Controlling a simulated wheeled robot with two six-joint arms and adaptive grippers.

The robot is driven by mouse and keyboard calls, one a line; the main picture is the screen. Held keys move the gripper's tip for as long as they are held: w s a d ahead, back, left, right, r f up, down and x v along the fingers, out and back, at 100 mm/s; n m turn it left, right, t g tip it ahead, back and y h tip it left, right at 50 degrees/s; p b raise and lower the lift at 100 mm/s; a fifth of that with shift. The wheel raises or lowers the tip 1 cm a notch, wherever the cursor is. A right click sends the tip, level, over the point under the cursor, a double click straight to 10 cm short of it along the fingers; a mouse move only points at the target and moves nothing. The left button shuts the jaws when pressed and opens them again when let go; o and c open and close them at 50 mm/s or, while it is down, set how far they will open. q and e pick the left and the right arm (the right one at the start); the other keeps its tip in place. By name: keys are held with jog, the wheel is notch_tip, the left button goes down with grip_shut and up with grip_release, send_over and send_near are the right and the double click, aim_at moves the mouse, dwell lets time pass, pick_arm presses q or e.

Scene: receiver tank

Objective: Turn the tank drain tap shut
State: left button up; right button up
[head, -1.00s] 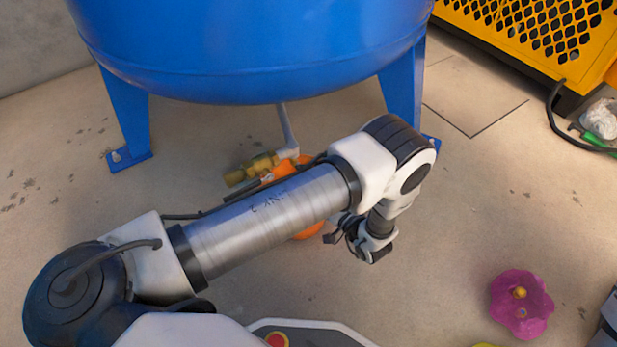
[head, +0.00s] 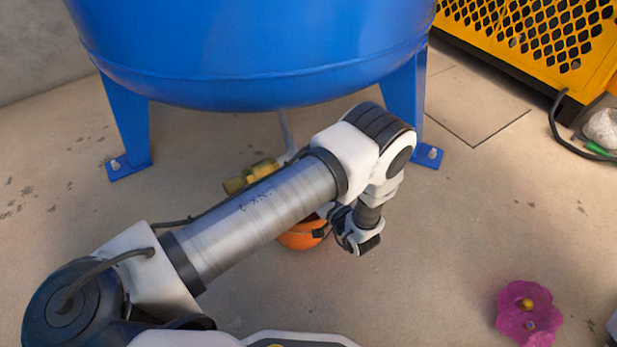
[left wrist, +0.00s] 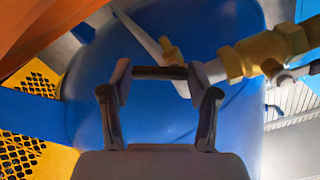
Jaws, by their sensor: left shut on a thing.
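The blue tank (head: 250,60) stands on legs, with a grey drain pipe (head: 286,130) beneath it. The brass drain fitting (head: 250,175) shows beside my forearm, which hides part of the tap. In the left wrist view the brass fitting (left wrist: 265,52) and a small brass stem (left wrist: 170,50) sit along the pale pipe. My left gripper (head: 325,228) is low, under the tank near the tap. In the left wrist view my left gripper (left wrist: 158,75) is shut on a dark bar between its fingertips, apparently the tap handle. My right gripper is not in view.
An orange rounded object (head: 300,237) sits beside my left gripper, partly hidden by the arm. A purple flower-shaped thing (head: 528,312) lies at the lower right. A yellow mesh cage (head: 540,45) and black cable (head: 575,135) are at the upper right. The floor between is clear.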

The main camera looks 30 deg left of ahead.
pick_arm(q)
jog(key=shift+r, duration=0.1)
jog(key=shift+r+n+p, duration=0.2)
jog(key=shift+n+p, duration=0.95)
jog(key=shift+n, duration=0.35)
jog(key=shift+r+n+p, duration=0.15)
jog(key=shift+n+p, duration=0.95)
jog(key=shift+n, duration=0.4)
jog(key=o, duration=1.2)
jog(key=shift+c, duration=0.2)
